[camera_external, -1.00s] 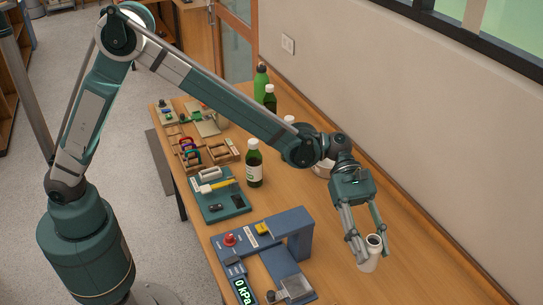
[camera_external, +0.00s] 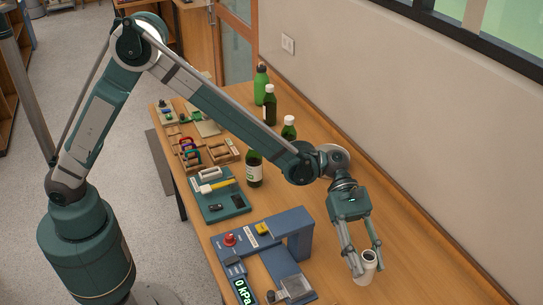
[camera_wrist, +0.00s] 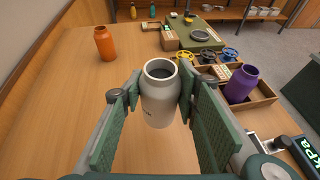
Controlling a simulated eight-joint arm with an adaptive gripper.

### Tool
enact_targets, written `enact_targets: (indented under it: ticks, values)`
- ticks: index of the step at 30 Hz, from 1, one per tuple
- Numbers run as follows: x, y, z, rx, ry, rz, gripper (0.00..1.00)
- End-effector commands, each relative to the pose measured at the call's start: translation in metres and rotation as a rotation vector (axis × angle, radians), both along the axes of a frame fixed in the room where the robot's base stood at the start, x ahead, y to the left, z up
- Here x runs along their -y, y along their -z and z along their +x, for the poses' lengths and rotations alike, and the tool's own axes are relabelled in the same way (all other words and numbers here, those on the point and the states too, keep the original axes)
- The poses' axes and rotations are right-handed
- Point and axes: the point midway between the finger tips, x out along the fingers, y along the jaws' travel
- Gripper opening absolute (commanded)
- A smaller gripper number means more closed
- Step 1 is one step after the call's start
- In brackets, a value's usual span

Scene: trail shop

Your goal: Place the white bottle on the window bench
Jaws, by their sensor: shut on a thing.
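The white bottle (camera_external: 367,275) has an open dark mouth and stands upright between the fingers of my gripper (camera_external: 368,265). In the wrist view the bottle (camera_wrist: 159,102) is squeezed between the two green finger pads of my gripper (camera_wrist: 158,92). Its lower end is partly hidden, and I cannot tell whether it touches the wood. A long wooden bench (camera_external: 415,275) runs along the wall below a window at the upper right; it also fills the middle of the wrist view (camera_wrist: 72,90).
A blue pressure station (camera_external: 290,222) stands left of my gripper. Green bottles (camera_external: 262,84) and a teal tool tray (camera_external: 205,208) are farther back. In the wrist view, an orange bottle (camera_wrist: 104,44) stands ahead-left and a purple bottle (camera_wrist: 242,82) right. Bare wood lies along the wall.

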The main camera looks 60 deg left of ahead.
Motion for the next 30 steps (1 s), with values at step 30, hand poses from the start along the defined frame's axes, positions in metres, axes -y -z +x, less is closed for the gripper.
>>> enact_targets:
  ticks: [30]
  values:
    - [0.0,0.068,0.0,0.0,0.0,0.0,0.14]
